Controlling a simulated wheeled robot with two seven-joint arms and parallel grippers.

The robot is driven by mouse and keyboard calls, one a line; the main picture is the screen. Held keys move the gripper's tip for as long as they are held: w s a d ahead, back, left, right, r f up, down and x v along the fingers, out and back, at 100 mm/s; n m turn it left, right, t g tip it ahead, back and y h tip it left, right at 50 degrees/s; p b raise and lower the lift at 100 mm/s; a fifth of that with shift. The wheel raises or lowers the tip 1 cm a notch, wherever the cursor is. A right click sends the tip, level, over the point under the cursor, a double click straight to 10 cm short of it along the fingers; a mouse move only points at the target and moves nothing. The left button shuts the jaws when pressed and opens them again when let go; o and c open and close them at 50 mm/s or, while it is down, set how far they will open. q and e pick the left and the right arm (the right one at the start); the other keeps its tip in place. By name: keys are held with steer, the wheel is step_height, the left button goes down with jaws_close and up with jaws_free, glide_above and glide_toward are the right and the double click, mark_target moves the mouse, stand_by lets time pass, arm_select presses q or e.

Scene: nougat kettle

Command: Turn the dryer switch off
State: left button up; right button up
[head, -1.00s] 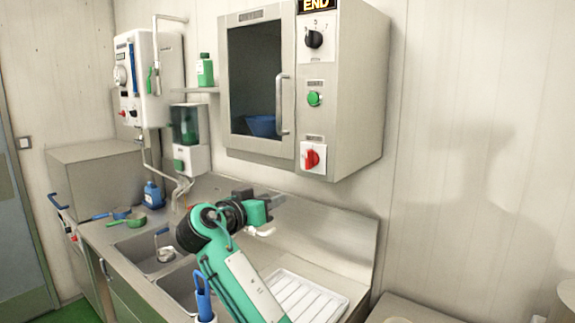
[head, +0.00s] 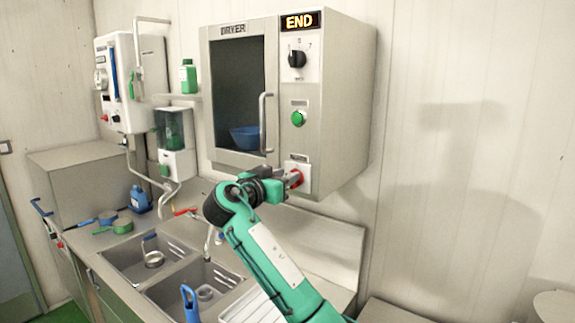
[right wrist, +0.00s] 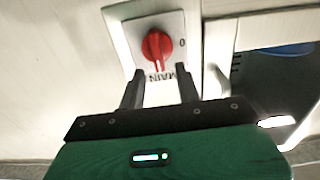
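The dryer (head: 236,150) is a grey wall cabinet with a glass door and a lit "END" display (head: 300,20). Its red rotary switch (head: 296,179) is on the lower right of the front, partly hidden by my right gripper (head: 284,188). In the right wrist view the red switch (right wrist: 157,46) sits on a white plate marked "MAIN" and "0". Its white line points towards "MAIN", not the "0" at its side. My right gripper (right wrist: 160,73) is open and empty, its two fingers apart just short of the switch. My left gripper is out of view.
A green button (head: 298,118) and a black dial (head: 297,59) sit above the switch. A double sink (head: 170,270) lies below. The wall to the right is clear.

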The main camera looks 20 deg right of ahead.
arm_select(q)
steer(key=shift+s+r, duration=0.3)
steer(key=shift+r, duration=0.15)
arm_select(e)
steer(key=shift+x, duration=0.9)
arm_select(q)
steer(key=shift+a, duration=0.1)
arm_select(e)
jaws_close()
